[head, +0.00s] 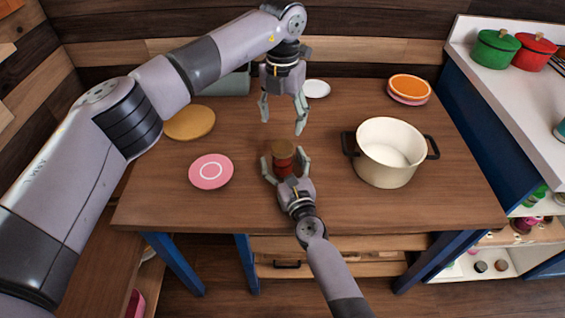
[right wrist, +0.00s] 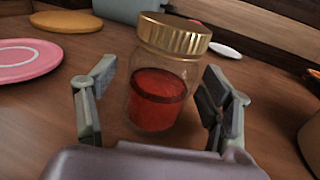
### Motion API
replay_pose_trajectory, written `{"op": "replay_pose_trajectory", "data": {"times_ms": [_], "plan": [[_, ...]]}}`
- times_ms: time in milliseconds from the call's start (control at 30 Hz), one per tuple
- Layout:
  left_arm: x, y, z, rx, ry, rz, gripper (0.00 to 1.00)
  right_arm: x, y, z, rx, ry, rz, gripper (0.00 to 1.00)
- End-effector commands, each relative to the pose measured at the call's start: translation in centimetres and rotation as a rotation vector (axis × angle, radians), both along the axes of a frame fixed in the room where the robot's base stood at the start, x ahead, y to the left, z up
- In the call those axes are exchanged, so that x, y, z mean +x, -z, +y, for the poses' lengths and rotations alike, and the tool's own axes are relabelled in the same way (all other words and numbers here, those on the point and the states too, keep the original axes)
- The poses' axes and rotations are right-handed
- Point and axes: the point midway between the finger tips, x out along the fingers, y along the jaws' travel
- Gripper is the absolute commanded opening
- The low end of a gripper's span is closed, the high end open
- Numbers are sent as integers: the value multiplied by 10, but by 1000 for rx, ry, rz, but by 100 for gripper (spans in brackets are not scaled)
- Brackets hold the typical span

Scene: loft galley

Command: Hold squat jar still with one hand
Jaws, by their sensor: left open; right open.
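The squat jar (head: 283,160) stands upright on the wooden table, with red contents and a gold lid. In the right wrist view the glass jar (right wrist: 158,95) sits between the fingers, with a visible gap on each side. My right gripper (head: 287,164) is open around the jar, low at the table. My left gripper (head: 283,118) is open and empty, pointing down above and behind the jar in the head view. The jar's lower front is partly hidden by my right gripper in the head view.
A cream pot (head: 388,170) stands right of the jar. A pink plate (head: 211,171) and a tan round board (head: 190,123) lie left. A white dish (head: 316,88) and stacked orange plates (head: 409,87) are at the back. The table's front strip is clear.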

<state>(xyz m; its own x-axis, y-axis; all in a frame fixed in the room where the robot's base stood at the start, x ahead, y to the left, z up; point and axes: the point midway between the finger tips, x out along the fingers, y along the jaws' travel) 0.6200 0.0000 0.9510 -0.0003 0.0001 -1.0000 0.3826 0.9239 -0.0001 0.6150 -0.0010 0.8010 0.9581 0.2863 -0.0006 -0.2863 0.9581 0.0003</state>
Motion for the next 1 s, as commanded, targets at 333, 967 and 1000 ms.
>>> {"op": "replay_pose_trajectory", "data": {"times_ms": [333,967,1000], "plan": [[0,0,0,0,0,0,62,0,0,0,0,0,0,62],[0,0,0,0,0,0,62,0,0,0,0,0,0,20],[0,0,0,0,0,0,62,0,0,0,0,0,0,17]]}}
